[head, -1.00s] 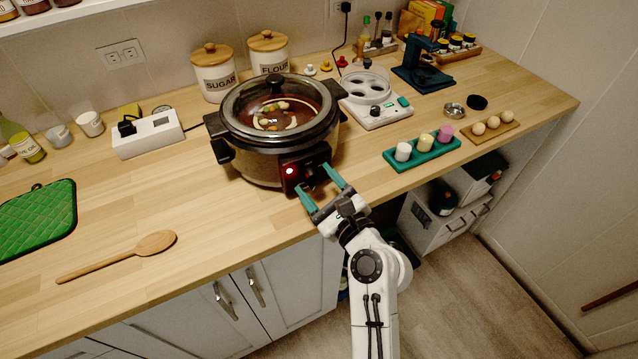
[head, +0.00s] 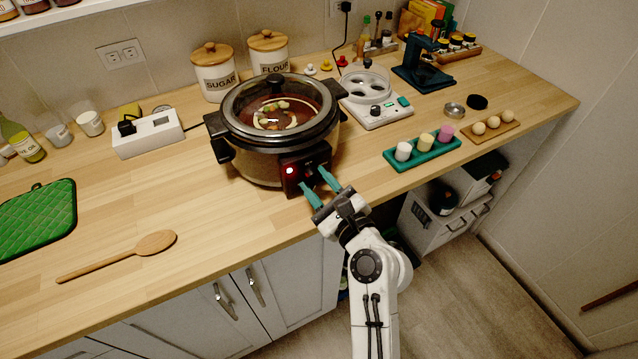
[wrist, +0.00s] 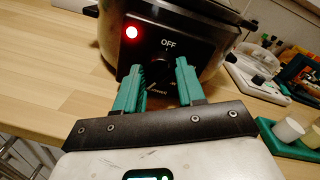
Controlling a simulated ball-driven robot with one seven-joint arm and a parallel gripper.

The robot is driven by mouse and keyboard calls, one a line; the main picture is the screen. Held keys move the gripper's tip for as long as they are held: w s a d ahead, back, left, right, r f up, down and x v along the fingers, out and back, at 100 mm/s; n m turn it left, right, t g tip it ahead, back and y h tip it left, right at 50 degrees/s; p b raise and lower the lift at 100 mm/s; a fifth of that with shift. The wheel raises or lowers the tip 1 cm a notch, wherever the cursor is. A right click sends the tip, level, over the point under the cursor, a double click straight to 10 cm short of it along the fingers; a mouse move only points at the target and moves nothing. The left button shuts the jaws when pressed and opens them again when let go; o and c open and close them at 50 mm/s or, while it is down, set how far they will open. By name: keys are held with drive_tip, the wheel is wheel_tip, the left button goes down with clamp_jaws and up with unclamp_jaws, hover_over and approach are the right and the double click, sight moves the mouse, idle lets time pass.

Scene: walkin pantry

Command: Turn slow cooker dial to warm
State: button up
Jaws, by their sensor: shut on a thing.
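The slow cooker (head: 255,160) stands on the counter with a glass lid over food. Its dark control panel (wrist: 190,38) has a lit red light (wrist: 132,32) and the word OFF at the top. My gripper (head: 313,179) reaches the panel from the front, its teal fingers closed on the dial (wrist: 160,68), one on each side. The dial also lies between the fingertips in the wrist view (wrist: 160,75). The fingers hide much of it and of the markings around it. Lettering below the dial is too small to read, and where the dial points is unclear.
A wooden spoon (head: 120,256) and green mat (head: 38,218) lie left. The counter in front of the cooker's left side is clear.

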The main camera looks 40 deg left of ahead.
drive_tip(key=n, duration=0.4)
drive_tip(key=shift+b, duration=0.35)
drive_tip(key=n+b, duration=0.1)
drive_tip(key=n, duration=0.2)
drive_tip(key=shift+f+n+h, duration=0.1)
drive_tip(key=shift+n+h, duration=0.2)
drive_tip(key=n+b, duration=0.1)
drive_tip(key=n, duration=0.3)
drive_tip(key=shift+s+b, duration=0.1)
drive_tip(key=shift+b, duration=0.2)
drive_tip(key=n+b, duration=0.1)
drive_tip(key=n, duration=0.2)
drive_tip(key=shift+f+n+t+b, duration=0.1)
drive_tip(key=shift+n+t+b, duration=0.2)
drive_tip(key=shift+b, duration=0.05)
drive_tip(key=n+b, duration=0.2)
drive_tip(key=n, duration=0.1)
drive_tip(key=n+b, duration=0.1)
drive_tip(key=n, duration=0.2)
drive_tip(key=shift+f+t+h+b, duration=0.15)
drive_tip(key=shift+t+h+b, duration=0.15)
drive_tip(key=shift+b, duration=0.1)
drive_tip(key=n+b, duration=0.3)
drive_tip(key=n, duration=0.1)
drive_tip(key=shift+n+t, duration=0.3)
drive_tip(key=shift+n, duration=0.1)
drive_tip(key=shift+s+a, duration=0.1)
